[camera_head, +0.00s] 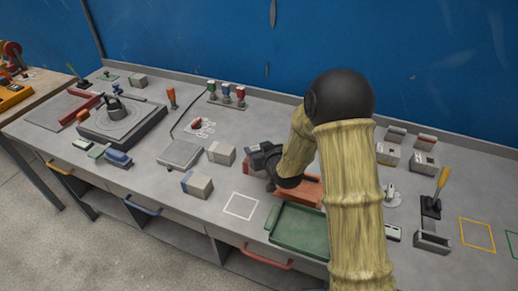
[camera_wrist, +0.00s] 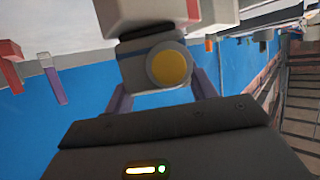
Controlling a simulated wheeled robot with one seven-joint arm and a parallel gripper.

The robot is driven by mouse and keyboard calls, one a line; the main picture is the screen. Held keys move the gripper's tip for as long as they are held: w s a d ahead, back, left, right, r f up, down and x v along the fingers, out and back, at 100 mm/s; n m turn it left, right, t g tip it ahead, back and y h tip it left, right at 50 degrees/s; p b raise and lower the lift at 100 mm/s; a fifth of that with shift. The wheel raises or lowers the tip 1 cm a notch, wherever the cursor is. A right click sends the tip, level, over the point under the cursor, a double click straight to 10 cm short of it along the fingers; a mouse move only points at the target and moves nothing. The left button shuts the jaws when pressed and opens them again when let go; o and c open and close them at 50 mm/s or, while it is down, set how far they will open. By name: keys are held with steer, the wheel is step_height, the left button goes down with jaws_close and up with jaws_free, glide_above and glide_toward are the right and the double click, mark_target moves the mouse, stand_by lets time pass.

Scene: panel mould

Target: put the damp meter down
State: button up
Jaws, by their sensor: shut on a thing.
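My gripper (camera_head: 264,163) is over the middle of the bench, behind the red tray (camera_head: 311,190). In the wrist view my gripper (camera_wrist: 162,92) is shut on a dark grey block with a blue stripe and a round yellow face (camera_wrist: 169,67), which looks like the damp meter. In the head view the held thing is mostly hidden by my wrist and cannot be told apart. A pale block with a red end (camera_wrist: 150,12) shows just beyond it in the wrist view; I cannot tell whether they touch.
A white outlined square (camera_head: 241,206) on the bench is empty, left of the green tray (camera_head: 298,230). An empty yellow outline (camera_head: 478,235) is at the right, near a yellow-handled tool (camera_head: 440,182).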

steer(key=shift+f, duration=0.15)
steer(key=o, duration=1.3)
steer(key=shift+o, duration=0.2)
steer(key=shift+s+d+r, duration=0.1)
steer(key=shift+s+r, duration=0.05)
steer(key=shift+r, duration=0.05)
steer(key=b+v, duration=0.1)
steer(key=v, duration=1)
steer(key=shift+s+b, duration=0.3)
steer(key=shift+b, duration=0.05)
steer(key=shift+d+r, duration=0.1)
steer(key=shift+d, duration=0.05)
